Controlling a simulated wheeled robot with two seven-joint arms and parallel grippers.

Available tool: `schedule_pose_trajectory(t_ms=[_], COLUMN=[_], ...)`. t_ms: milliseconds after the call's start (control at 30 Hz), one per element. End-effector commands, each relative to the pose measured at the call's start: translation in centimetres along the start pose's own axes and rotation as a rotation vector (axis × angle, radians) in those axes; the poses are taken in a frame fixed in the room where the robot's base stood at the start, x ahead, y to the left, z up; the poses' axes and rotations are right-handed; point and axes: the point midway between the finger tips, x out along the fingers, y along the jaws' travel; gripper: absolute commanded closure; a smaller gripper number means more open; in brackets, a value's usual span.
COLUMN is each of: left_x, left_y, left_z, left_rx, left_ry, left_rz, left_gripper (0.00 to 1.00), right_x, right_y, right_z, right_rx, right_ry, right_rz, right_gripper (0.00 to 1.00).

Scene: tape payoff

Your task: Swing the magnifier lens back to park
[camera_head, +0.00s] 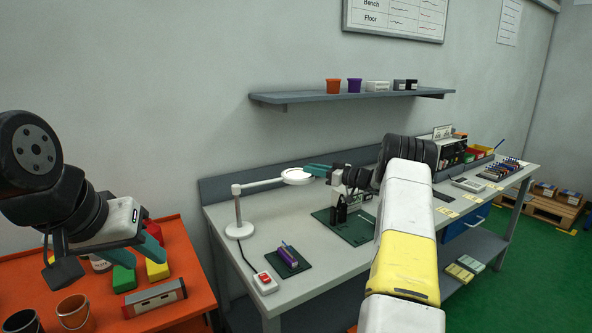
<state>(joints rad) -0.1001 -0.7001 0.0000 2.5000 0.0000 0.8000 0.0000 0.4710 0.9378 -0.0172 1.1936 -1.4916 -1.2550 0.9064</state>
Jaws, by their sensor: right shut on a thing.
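The magnifier lamp has a white round lens head (297,177) on a white jointed arm (262,185). Its post stands on a round white base (239,230) at the left end of the grey bench. My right gripper (314,169) reaches in from the right with its teal fingers shut at the right rim of the lens head. The lens hangs above the bench, left of the green mat. My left gripper (138,247) is over the orange table at the left, teal fingers apart, with nothing seen between them.
A green mat (359,236) with dark items lies below my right arm. A dark mat (300,264) with a purple item and a red-switch box (265,283) lie in front of the lamp. A wall shelf (345,96) holds pots above. The orange table (205,290) holds blocks and buckets.

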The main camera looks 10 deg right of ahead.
Motion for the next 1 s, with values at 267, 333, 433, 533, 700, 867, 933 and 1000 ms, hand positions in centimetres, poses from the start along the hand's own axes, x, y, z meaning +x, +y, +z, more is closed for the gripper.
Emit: schedule_pose_trajectory(t_ms=[267, 333, 433, 533, 700, 867, 933, 1000], left_x=[0.0, 0.0, 0.0, 0.0, 0.0, 0.0, 0.0, 0.0], left_y=[0.0, 0.0, 0.0, 0.0, 0.0, 0.0, 0.0, 0.0], left_z=[0.0, 0.0, 0.0, 0.0, 0.0, 0.0, 0.0, 0.0], left_rx=[0.000, 0.000, 0.000, 0.000, 0.000, 0.000, 0.000, 0.000], left_ry=[0.000, 0.000, 0.000, 0.000, 0.000, 0.000, 0.000, 0.000], left_rz=[0.000, 0.000, 0.000, 0.000, 0.000, 0.000, 0.000, 0.000], left_gripper=[0.64, 0.64, 0.64, 0.64, 0.64, 0.64, 0.64, 0.64], right_x=[0.3, 0.3, 0.2, 0.2, -0.5, -3.0, -4.2, -5.3], right_y=[0.3, 0.3, 0.2, 0.2, 0.2, 0.3, 0.3, 0.2], right_z=[-0.4, -0.3, -0.3, -0.3, -0.2, -0.2, -0.2, -0.3], right_rx=[-0.005, -0.004, -0.004, -0.003, -0.003, -0.002, -0.002, -0.003], right_ry=[0.004, 0.004, 0.003, 0.003, 0.002, 0.002, 0.002, 0.003], right_rz=[0.012, 0.011, 0.010, 0.008, 0.009, 0.010, 0.010, 0.009], right_gripper=[0.67, 0.58, 0.58, 0.58, 0.58, 0.58, 0.58, 0.58])
